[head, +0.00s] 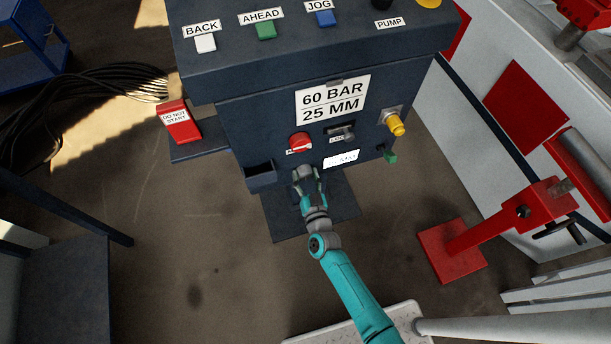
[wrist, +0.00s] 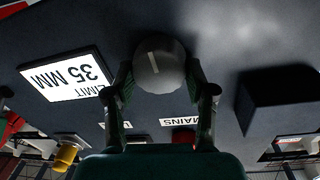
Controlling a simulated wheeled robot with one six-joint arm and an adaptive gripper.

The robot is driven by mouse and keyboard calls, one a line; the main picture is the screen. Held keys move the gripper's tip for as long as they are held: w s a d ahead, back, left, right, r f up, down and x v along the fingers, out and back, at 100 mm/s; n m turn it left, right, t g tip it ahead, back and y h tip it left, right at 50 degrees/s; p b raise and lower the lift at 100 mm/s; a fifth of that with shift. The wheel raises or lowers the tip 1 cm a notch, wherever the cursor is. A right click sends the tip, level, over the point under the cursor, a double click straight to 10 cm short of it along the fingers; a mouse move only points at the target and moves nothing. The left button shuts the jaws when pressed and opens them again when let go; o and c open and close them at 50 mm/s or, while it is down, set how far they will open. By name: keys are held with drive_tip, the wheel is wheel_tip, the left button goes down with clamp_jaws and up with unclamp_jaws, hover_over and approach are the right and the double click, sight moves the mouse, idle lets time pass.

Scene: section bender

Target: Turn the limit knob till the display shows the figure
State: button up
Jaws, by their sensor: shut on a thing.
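The limit knob (wrist: 160,66) is a round grey knob with a pale pointer line, on the dark front panel of the bender. My gripper (wrist: 161,84) is shut on it, a finger on each side. In the head view my gripper (head: 307,184) is at the panel's lower edge, below the red switch, and largely hides the knob. The display (wrist: 66,74) beside the knob reads LIMIT 35 MM, upside down in the wrist view. In the head view the display (head: 341,159) is too small to read. A plate (head: 332,100) above shows 60 BAR and 25 MM.
A red switch (head: 299,142), a lock switch (head: 341,134), a yellow knob (head: 396,125) and a green part (head: 389,155) are close by on the panel. A dark open box (head: 260,175) juts out left of my gripper. A red stand (head: 452,250) is at the right.

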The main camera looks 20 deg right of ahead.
drive_tip(key=shift+m, duration=1.7)
drive_tip(key=o, duration=1.2)
drive_tip(key=s, duration=1.2)
drive_tip(key=shift+a+r, duration=0.1)
drive_tip(key=shift+r, duration=0.1)
